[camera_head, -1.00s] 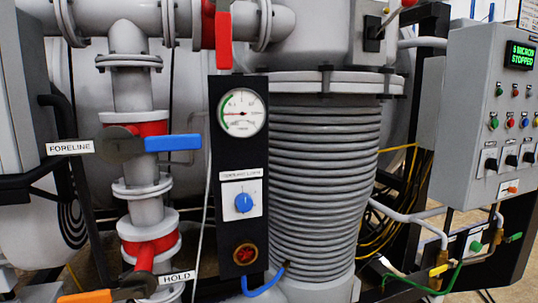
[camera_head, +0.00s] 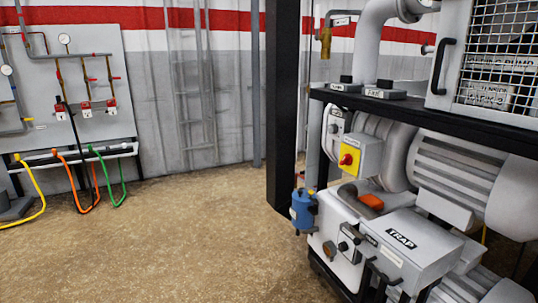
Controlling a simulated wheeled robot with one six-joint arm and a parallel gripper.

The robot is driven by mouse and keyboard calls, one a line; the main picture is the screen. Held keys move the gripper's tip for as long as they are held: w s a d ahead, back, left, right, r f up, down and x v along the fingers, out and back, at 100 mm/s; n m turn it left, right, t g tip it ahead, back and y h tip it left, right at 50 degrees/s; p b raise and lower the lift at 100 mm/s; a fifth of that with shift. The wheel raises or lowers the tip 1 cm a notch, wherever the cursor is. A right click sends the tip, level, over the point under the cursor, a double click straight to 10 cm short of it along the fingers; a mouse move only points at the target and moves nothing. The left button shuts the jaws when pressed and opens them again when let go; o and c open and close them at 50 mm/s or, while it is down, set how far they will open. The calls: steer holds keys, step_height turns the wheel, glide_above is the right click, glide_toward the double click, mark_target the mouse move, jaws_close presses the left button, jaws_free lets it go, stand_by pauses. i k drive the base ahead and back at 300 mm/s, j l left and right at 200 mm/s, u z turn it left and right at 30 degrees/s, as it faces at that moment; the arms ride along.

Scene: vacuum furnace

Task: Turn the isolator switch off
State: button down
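The isolator switch (camera_head: 348,159) is a red knob on a yellow plate. It sits on the front of a small grey box on the pump unit, right of centre. The box is seen at an angle, and the knob is too small to read its position. My gripper is not in view.
The pump unit with motors (camera_head: 455,165) fills the right side under a black frame. A box marked TRAP (camera_head: 408,250) juts out below the switch. A blue canister (camera_head: 303,210) hangs at its left. Bare floor (camera_head: 190,230) lies open to the left.

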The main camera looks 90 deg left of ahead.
mark_target(347, 159)
steer(key=u, duration=2.4)
